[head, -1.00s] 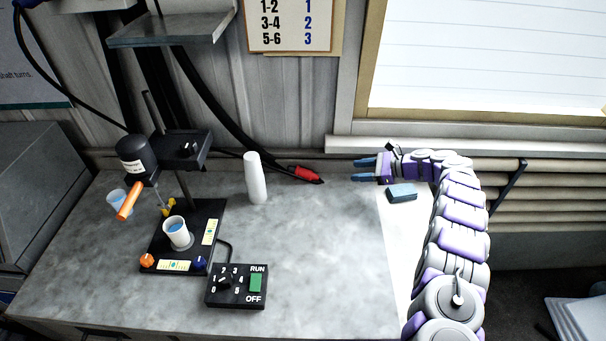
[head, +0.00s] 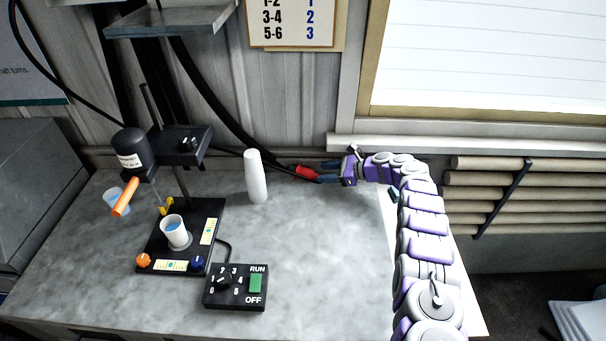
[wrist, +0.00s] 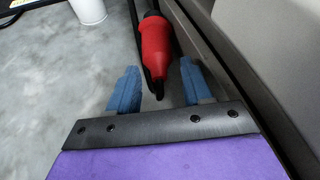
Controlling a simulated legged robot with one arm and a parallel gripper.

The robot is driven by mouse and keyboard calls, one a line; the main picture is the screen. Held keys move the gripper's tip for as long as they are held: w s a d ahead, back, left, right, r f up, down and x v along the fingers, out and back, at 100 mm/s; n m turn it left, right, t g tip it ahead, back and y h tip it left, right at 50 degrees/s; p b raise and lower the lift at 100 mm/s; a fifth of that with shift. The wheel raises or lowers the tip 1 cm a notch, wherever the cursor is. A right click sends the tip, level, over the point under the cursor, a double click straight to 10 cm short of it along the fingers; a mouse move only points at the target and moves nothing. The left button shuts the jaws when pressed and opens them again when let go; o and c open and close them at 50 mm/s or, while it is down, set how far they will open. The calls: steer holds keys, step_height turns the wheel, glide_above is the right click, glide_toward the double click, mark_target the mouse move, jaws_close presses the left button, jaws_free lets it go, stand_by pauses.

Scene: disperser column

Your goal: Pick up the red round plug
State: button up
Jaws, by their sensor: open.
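The red round plug (head: 303,171) lies at the back of the grey worktop, close to the wall, with a black cable running from it. In the wrist view the plug (wrist: 156,48) is just ahead of the fingertips, and its narrow end points back towards the gap between them. My gripper (head: 330,172) is open, with blue fingers reaching left towards the plug. In the wrist view my gripper (wrist: 160,86) has a finger on each side of the gap, the right one close to the plug. I cannot tell whether it touches the plug.
A white cylinder (head: 256,178) stands left of the plug. A stirrer stand (head: 180,235) with a cup (head: 174,231) and a control box (head: 236,286) are further left and forward. The wall and window ledge (head: 430,143) are close behind. The front middle of the worktop is clear.

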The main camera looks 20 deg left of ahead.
mark_target(314, 173)
steer(key=b+x, duration=0.1)
steer(key=x, duration=0.2)
steer(key=shift+f+b, duration=0.25)
steer(key=shift+b, duration=0.05)
steer(key=shift+w+a+f+b, duration=0.1)
steer(key=shift+a+f+b, duration=0.1)
steer(key=shift+a+b, duration=0.25)
steer(key=shift+a+f+b, duration=0.1)
steer(key=shift+a+b, duration=0.5)
steer(key=shift+b, duration=0.55)
steer(key=c, duration=0.9)
